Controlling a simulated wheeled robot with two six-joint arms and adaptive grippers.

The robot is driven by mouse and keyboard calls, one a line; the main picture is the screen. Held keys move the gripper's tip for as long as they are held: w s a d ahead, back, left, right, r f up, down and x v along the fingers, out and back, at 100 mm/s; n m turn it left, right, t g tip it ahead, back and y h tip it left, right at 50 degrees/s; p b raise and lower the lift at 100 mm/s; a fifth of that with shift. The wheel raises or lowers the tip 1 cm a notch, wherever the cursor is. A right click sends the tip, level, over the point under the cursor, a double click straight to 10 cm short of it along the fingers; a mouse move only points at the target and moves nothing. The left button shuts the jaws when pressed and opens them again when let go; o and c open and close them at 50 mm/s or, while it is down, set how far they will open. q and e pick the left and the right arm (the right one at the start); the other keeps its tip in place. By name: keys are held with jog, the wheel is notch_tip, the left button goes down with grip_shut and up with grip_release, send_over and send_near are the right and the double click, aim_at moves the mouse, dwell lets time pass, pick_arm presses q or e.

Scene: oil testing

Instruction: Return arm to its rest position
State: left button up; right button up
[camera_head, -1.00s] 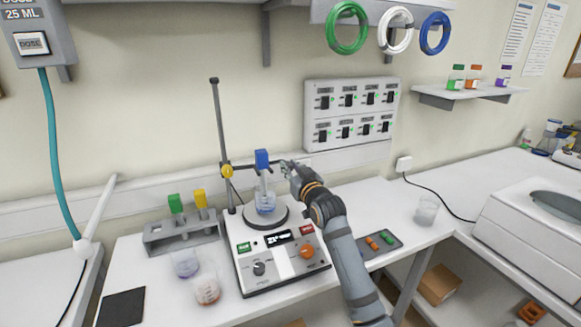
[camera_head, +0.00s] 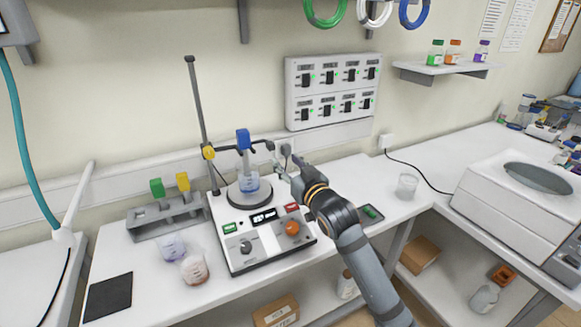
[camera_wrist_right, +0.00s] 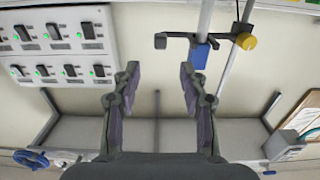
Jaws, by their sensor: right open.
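My right arm (camera_head: 362,262) reaches up from the bottom right of the head view. Its right gripper (camera_head: 281,157) is open and empty, just right of the blue-topped probe (camera_head: 243,138) held on the stand. The right wrist view shows the two fingers (camera_wrist_right: 158,80) spread apart with nothing between them. Below the probe, a clear beaker with blue liquid (camera_head: 250,183) sits on the round plate of the hotplate (camera_head: 266,236). My left gripper is not in view.
A grey rack (camera_head: 168,222) with green and yellow capped items stands left of the hotplate, with two beakers in front (camera_head: 194,268). A switch panel (camera_head: 333,90) is on the wall. An empty beaker (camera_head: 406,187) and a white machine (camera_head: 520,210) stand to the right.

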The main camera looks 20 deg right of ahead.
jog(key=shift+s, duration=0.9)
jog(key=shift+f, duration=0.15)
